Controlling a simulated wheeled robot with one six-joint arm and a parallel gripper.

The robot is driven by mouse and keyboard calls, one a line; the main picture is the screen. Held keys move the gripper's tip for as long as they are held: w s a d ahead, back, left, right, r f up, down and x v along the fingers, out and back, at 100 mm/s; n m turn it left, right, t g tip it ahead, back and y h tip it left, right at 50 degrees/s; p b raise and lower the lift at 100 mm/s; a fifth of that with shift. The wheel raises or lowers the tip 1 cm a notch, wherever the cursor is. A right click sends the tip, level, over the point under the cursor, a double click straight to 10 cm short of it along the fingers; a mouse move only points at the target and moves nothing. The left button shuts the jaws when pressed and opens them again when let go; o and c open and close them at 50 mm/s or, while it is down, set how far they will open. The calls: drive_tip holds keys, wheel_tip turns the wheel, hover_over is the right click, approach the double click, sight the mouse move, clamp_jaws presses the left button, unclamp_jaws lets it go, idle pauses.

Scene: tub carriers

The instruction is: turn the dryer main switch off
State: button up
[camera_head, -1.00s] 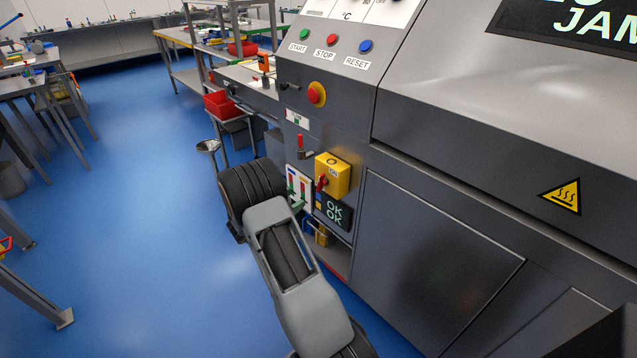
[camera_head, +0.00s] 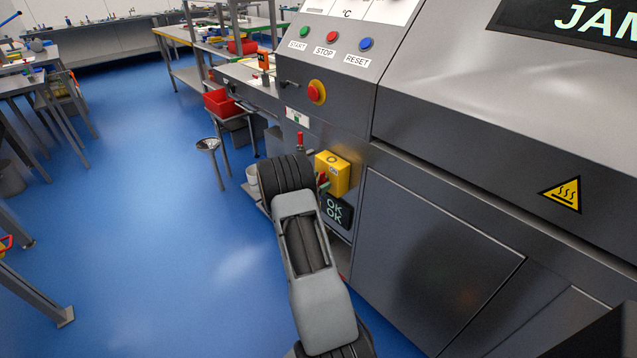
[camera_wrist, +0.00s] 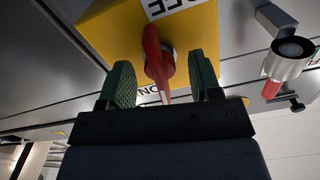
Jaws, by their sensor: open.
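The main switch is a yellow box (camera_head: 338,176) on the dryer's grey front, below the red stop button. In the wrist view the yellow box (camera_wrist: 120,30) fills the top, with a red handle (camera_wrist: 154,55) on its face. Labels show partly: one ending like "OFF" at the top and "ON" near the handle's lower end. My gripper (camera_wrist: 163,76) is open, its green fingertips on either side of the red handle with visible gaps. I cannot tell whether they touch the box face. In the head view my wrist hides most of the handle.
A small red-tipped lever (camera_head: 300,141) is beside the switch; a red-handled metal fitting (camera_wrist: 273,87) shows right in the wrist view. A red emergency button (camera_head: 316,92) sits above. Blue floor (camera_head: 170,230) is clear to the left.

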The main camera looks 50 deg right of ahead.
drive_tip(key=shift+c, duration=0.3)
drive_tip(key=c, duration=0.8)
drive_tip(key=shift+c, duration=0.2)
drive_tip(key=shift+f+m+b, duration=0.1)
drive_tip(key=shift+m+b, duration=0.2)
drive_tip(key=shift+b, duration=0.15)
drive_tip(key=m+b, duration=0.3)
drive_tip(key=b, duration=0.1)
drive_tip(key=shift+f, duration=0.2)
drive_tip(key=m+b, duration=0.4)
drive_tip(key=b, duration=0.1)
drive_tip(key=shift+m+b, duration=0.3)
drive_tip(key=shift+b, duration=0.1)
drive_tip(key=m+b, duration=0.5)
drive_tip(key=b, duration=0.1)
drive_tip(key=shift+s+b, duration=0.1)
drive_tip(key=shift+b, duration=0.2)
drive_tip(key=m+b, duration=0.2)
drive_tip(key=b, duration=0.1)
drive_tip(key=shift+r+m, duration=0.25)
drive_tip(key=shift+m, duration=0.15)
drive_tip(key=shift+r, duration=0.1)
